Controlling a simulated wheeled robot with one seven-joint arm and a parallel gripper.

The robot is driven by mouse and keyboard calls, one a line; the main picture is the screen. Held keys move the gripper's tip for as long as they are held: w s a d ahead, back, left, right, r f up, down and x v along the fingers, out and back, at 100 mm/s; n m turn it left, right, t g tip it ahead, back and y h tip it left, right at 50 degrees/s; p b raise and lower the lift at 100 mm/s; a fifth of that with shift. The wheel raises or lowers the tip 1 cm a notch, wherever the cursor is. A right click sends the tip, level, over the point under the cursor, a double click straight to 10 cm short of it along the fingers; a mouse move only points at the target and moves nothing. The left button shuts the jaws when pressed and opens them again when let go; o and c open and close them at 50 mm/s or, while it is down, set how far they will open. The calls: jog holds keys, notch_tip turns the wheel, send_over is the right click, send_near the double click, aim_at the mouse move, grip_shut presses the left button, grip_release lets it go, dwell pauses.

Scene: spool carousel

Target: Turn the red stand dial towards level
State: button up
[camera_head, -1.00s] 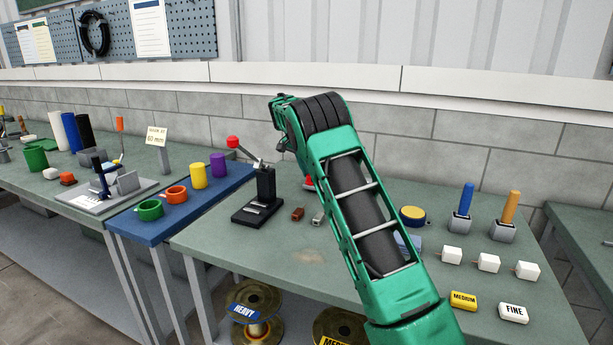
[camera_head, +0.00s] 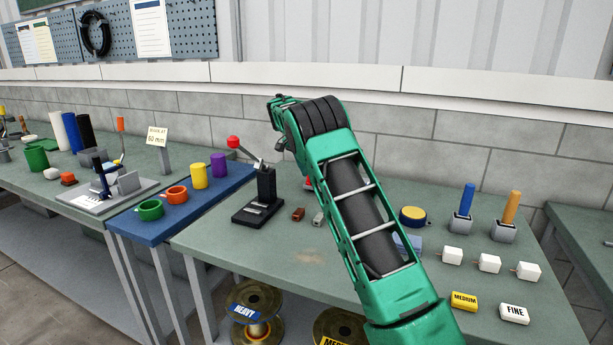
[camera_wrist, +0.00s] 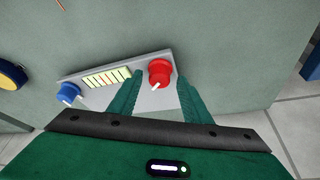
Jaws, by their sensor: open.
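The red dial (camera_wrist: 160,72) sits at the right end of a grey panel (camera_wrist: 118,95) in the wrist view. It has a white pointer mark at its lower edge. My gripper (camera_wrist: 163,80) is open, with one green finger on each side of the red dial. Whether the fingers touch it I cannot tell. In the head view a small bit of red (camera_head: 308,183) shows beside my arm; most of the panel is hidden behind the arm.
A blue dial (camera_wrist: 68,92) and a striped scale (camera_wrist: 106,78) are on the same panel. A black lever stand (camera_head: 262,200) with a red knob stands left of my arm. A yellow-topped round tin (camera_head: 412,215) and white blocks (camera_head: 452,255) stand to the right.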

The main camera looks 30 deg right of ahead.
jog(key=shift+r, duration=0.1)
jog(key=w+v, duration=0.1)
jog(key=v, duration=0.9)
jog(key=shift+s+a+r, duration=0.2)
jog(key=shift+s+r, duration=0.05)
jog(key=shift+s, duration=0.1)
jog(key=s+d+r+n+y, duration=0.1)
jog(key=s+d+n, duration=0.1)
jog(key=s, duration=1.2)
jog(key=s+d+r+n+y, duration=0.1)
jog(key=s+d+n+y, duration=0.1)
jog(key=s, duration=1.3)
jog(key=s+a+f+n, duration=0.1)
jog(key=s+a+f, duration=0.3)
jog(key=s, duration=0.6)
jog(key=s+a+f+n+y, duration=0.1)
jog(key=s+a+f+n, duration=0.1)
jog(key=s, duration=0.8)
jog(key=s+a+f+n+g, duration=0.1)
jog(key=s+a+f+n, duration=0.1)
jog(key=s+a+f, duration=0.3)
jog(key=s+f, duration=0.1)
jog(key=s, duration=0.3)
jog(key=shift+s+a+f+y, duration=0.15)
jog(key=shift+s+a+y, duration=0.15)
jog(key=shift+s+a, duration=0.1)
